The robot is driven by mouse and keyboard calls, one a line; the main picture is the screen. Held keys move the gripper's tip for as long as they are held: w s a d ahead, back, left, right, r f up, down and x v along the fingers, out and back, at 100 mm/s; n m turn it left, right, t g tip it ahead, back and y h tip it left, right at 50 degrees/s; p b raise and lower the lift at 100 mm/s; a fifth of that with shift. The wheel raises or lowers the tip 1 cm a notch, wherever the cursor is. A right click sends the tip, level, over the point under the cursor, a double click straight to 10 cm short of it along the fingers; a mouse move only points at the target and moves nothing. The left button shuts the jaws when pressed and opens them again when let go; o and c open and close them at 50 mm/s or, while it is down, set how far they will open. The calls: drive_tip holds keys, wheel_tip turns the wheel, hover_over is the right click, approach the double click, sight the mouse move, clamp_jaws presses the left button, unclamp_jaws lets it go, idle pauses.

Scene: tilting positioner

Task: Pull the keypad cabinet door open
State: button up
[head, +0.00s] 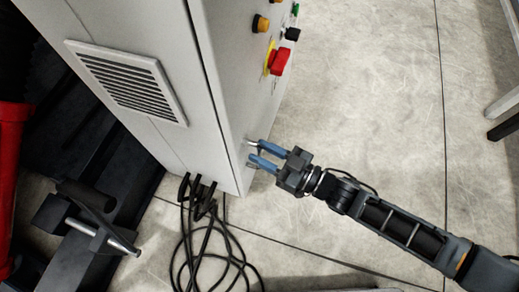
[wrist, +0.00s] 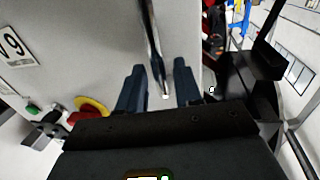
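The pale grey cabinet (head: 235,75) stands upright at upper centre in the head view; its door looks shut. No keypad can be made out. A shiny metal bar handle (wrist: 154,45) on the door face (wrist: 90,45) shows in the wrist view. My gripper (head: 256,152) is at the lower part of that face in the head view. In the wrist view my gripper (wrist: 159,88) has its two blue fingers apart, one on each side of the handle's end, with gaps visible. Whether a finger touches the handle cannot be told.
A red emergency stop (head: 279,62) and several buttons sit higher on the face. Black cables (head: 205,225) lie on the floor below the cabinet. Dark machinery (head: 75,170) with red parts stands at left. The floor (head: 370,90) to the right is mostly clear.

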drive_tip(key=shift+w+a, duration=0.35)
drive_tip(key=shift+a, duration=0.25)
drive_tip(key=shift+c, duration=0.3)
clamp_jaws()
